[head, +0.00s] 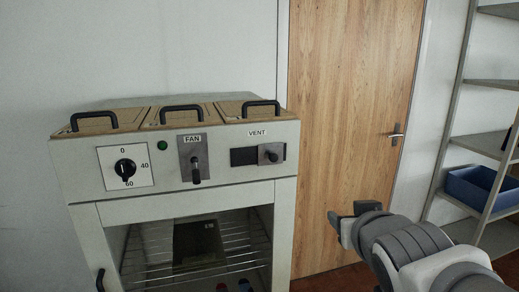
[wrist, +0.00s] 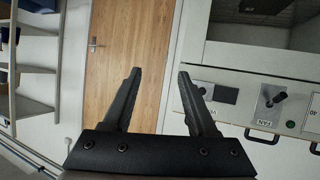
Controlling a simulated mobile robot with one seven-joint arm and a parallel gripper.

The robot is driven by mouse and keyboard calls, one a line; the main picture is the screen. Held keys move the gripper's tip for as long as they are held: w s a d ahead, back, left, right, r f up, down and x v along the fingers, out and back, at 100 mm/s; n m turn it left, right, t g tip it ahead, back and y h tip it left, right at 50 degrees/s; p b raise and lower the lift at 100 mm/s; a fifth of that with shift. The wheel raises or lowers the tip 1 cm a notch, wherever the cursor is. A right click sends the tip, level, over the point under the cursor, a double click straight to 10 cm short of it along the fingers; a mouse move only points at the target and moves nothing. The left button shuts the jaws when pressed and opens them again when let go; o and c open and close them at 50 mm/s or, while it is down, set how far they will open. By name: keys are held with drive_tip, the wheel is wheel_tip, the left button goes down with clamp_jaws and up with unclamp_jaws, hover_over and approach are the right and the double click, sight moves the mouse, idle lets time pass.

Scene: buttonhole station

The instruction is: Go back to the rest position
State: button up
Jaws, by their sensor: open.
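My gripper (head: 345,222) is at the lower right of the head view, in front of the wooden door and to the right of the grey cabinet (head: 286,235), apart from both. In the wrist view its two dark fingers (wrist: 159,75) are spread with nothing between them. The cabinet front has a dial (head: 125,168) marked 0, 40 and 60, a green lamp (head: 162,145), a FAN lever (head: 195,170) with its handle down, and a VENT knob (head: 270,153) at the right of its dark slot. The wrist view shows the panel upside down.
Three lids with black handles (head: 181,110) top the cabinet. A dark box (head: 198,240) sits on the wire rack inside. A wooden door (head: 345,90) stands behind my gripper. A shelf unit (head: 490,85) with a blue bin (head: 470,187) is at the right.

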drive_tip(key=s+a+f+g+y+p, duration=0.1)
drive_tip(key=s+g, duration=0.6)
drive_tip(key=s, duration=0.7)
drive_tip(key=shift+a+f+p, duration=0.6)
drive_tip(key=shift+f+p, duration=0.3)
drive_tip(key=shift+p, duration=0.2)
drive_tip(key=shift+a, duration=0.15)
